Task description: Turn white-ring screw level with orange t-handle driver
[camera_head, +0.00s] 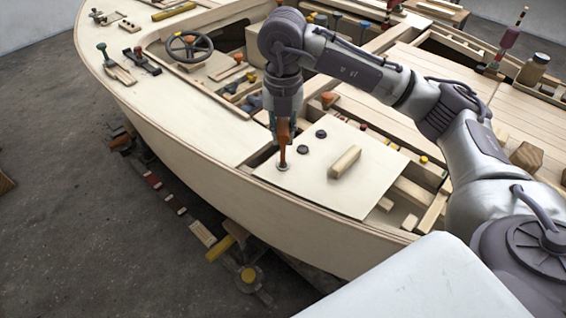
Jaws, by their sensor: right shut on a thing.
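My right gripper (283,120) points down over the pale plywood panel (345,195) on the boat's near side. It is shut on the orange t-handle driver (284,142), whose handle shows below the fingers. The driver stands about upright, its tip at a small ringed screw spot (283,167) near the panel's left corner. A light ring shows around the tip; the screw head is hidden under it, and I cannot tell how high it sits. My left gripper is not in view.
Two dark round knobs (302,149) (321,134) and a wooden block (344,161) are on the panel. A steering wheel (189,47) and loose tools lie on the deck. Open compartments with wood pieces lie behind and right. The hull edge (250,190) is close in front.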

